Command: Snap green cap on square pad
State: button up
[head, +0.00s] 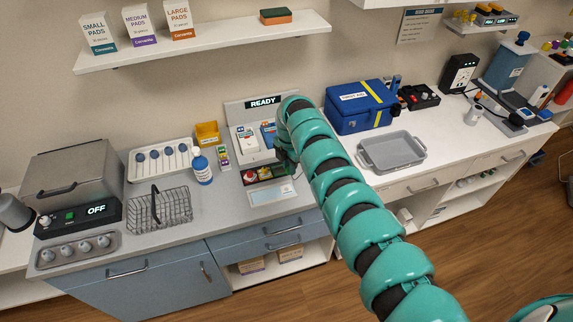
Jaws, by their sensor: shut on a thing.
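My gripper (285,157) is at the far end of my teal arm, low over the front right of the station marked READY (234,108). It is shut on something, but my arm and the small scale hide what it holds. A dark tray (262,182) just in front and left of it holds a red piece (249,177) and other small coloured pieces. I cannot make out a green cap for sure. Pale and blue items sit on the station's upper face, partly behind my arm. I cannot tell which is the square pad.
A wire basket (173,209), a spray bottle (200,168) and a white tray (137,165) with several blue-ended tools stand left. A yellow bin (208,133) is behind. A blue case (359,108) and a grey tray (366,149) stand right. A shelf (220,43) hangs above.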

aim_at(287, 189)
jog(key=shift+s+a+f+n+b, duration=0.2)
jog(key=shift+f+n, duration=0.35)
jog(key=shift+f, duration=0.1)
jog(key=shift+s+a+f+n+b, duration=0.15)
jog(key=shift+f+n+b, duration=0.05)
jog(key=shift+f+n, duration=0.4)
jog(key=shift+s+a+f+n+b, duration=0.2)
jog(key=shift+f+n, duration=0.35)
jog(key=shift+f, duration=0.1)
jog(key=shift+w+f+b, duration=0.1)
jog(key=shift+f+b, duration=1.1)
jog(key=shift+f, duration=0.25)
jog(key=shift+d+f+b, duration=0.1)
jog(key=shift+f+b, duration=0.65)
jog(key=shift+b, duration=0.1)
